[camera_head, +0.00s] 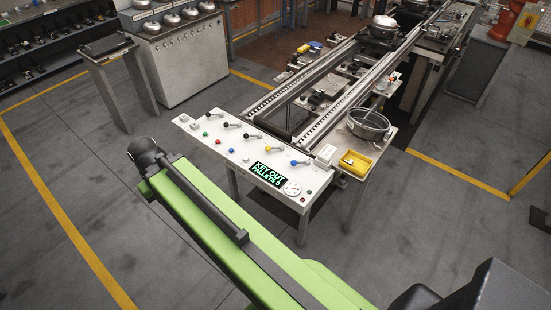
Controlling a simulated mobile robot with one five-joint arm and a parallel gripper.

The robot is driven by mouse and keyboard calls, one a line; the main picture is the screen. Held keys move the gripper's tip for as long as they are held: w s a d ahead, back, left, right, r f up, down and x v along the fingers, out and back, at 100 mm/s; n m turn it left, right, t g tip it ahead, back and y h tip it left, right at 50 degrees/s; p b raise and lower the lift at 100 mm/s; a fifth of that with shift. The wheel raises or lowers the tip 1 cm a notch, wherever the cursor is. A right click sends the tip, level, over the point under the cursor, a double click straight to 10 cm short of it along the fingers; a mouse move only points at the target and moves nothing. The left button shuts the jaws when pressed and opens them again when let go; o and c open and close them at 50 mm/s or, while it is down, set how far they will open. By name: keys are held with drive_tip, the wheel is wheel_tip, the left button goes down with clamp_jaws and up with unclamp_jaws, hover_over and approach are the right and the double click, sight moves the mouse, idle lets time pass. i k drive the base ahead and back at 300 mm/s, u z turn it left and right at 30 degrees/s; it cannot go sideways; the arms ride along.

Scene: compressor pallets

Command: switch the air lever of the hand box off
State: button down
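The hand box (240,160) is a light grey sloping panel on legs at the near end of the conveyor. Green, red and blue buttons sit in front of the row. A lit display (268,174) reads "KEY OUT PALLETS 0". Lever labels are too small to read, so I cannot tell which is the air lever or its setting. My green arm reaches across the foreground, in front of the panel's near side. My gripper is not visible.
A side shelf right of the panel holds a metal bowl (368,124) and a yellow tray (355,163). Two conveyor rails (345,100) run back from the panel. A small stand (110,60) is at upper left. Open grey floor lies left of the panel.

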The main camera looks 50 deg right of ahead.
sight(294, 163)
drive_tip(key=i, duration=1)
drive_tip(key=u, duration=0.05)
